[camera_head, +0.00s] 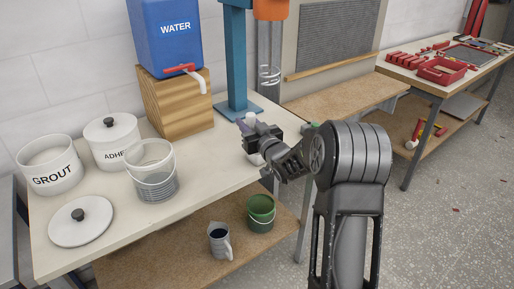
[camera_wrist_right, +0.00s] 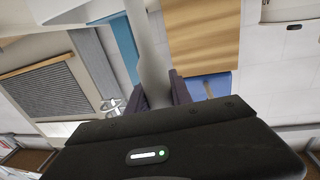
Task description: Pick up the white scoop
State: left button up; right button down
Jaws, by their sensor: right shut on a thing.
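My right gripper (camera_head: 247,127) is over the right part of the worktable, in front of the blue stand. In the right wrist view its dark fingers (camera_wrist_right: 159,92) are shut on the white scoop (camera_wrist_right: 150,55), whose pale, narrow body runs up between them. In the head view only small white parts of the scoop (camera_head: 251,118) show around the fingers; the gripper hides the rest. I cannot tell whether the scoop touches the tabletop. My left gripper is not in view.
The worktable (camera_head: 205,175) holds a grout tub (camera_head: 50,178), an adhesive tub (camera_head: 107,155), a lid (camera_head: 80,232), a clear bucket (camera_head: 150,158) and a blue water container (camera_head: 160,45) on a wooden block (camera_head: 170,110). A jug (camera_head: 219,243) and green bucket (camera_head: 261,205) stand on the shelf below.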

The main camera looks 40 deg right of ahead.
jog(key=shift+r, duration=0.1)
notch_tip(320, 180, up, 10)
dwell(0.6)
dwell(0.5)
